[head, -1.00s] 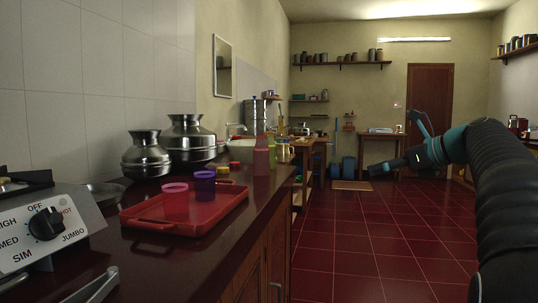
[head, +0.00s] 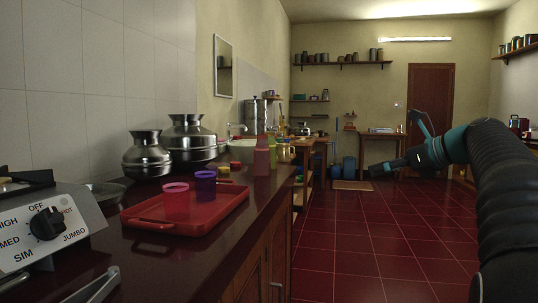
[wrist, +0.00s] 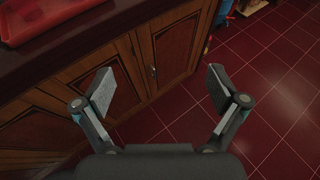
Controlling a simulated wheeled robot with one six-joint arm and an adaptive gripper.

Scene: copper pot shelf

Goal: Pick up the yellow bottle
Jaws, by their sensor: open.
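No bottle is plainly yellow in the head view. A slim yellow-green bottle (head: 271,148) stands at the far part of the counter, partly hidden by a pink bottle (head: 261,158) in front of it. A yellowish mug-like vessel (head: 285,153) stands just beyond them. My gripper (head: 376,170) is out over the floor, right of the counter and well apart from these bottles. In the wrist view my gripper (wrist: 160,91) has its two fingers wide apart with nothing between them. The bottles do not show in the wrist view.
A red tray (head: 158,222) with a pink cup (head: 176,200) and a purple cup (head: 205,184) lies on the dark counter (head: 228,230). Metal pots (head: 146,156) stand behind it. Wooden cabinet doors (wrist: 168,52) are below the counter. The red tiled floor (head: 350,245) is clear.

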